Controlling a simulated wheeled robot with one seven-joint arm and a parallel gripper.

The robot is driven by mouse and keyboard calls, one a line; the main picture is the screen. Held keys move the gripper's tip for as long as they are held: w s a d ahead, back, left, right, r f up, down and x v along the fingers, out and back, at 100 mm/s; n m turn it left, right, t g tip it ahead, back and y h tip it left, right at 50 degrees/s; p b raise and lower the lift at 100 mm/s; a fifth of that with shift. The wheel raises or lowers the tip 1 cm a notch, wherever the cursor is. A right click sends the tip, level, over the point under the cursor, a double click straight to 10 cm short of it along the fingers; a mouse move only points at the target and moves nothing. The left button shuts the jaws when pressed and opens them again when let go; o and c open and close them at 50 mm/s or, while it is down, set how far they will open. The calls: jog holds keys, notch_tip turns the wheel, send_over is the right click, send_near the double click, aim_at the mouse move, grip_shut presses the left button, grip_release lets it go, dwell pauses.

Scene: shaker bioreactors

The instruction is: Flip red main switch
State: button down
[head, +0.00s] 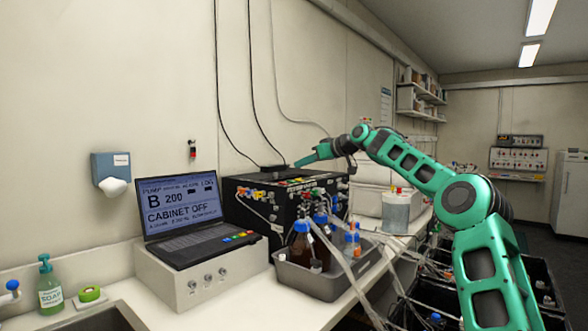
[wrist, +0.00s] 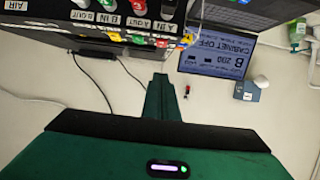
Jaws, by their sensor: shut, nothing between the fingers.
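My gripper (head: 308,159) is shut and empty, held above the back part of the black cabinet (head: 240,213). In the wrist view its green fingers (wrist: 159,82) are together, with the pale wall beyond them. A small red-and-black fitting (head: 193,149) is on the wall above the laptop. It also shows in the wrist view (wrist: 187,91), to the right of the fingertips and apart from them. No label on it can be read, so I cannot tell if it is the main switch. The laptop screen (head: 181,204) reads "CABINET OFF".
Coloured connectors (wrist: 133,37) line the cabinet near the fingers. Black cables (wrist: 96,92) run along the wall by the gripper. A grey tray (head: 300,285) with brown bottles (head: 301,247) stands before the cabinet. A blue-grey dispenser (head: 111,170) hangs at the left.

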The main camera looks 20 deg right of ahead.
jog(key=v, duration=0.2)
jog(key=f+v, duration=0.1)
jog(key=v, duration=0.1)
jog(key=shift+d, duration=0.1)
dwell(0.4)
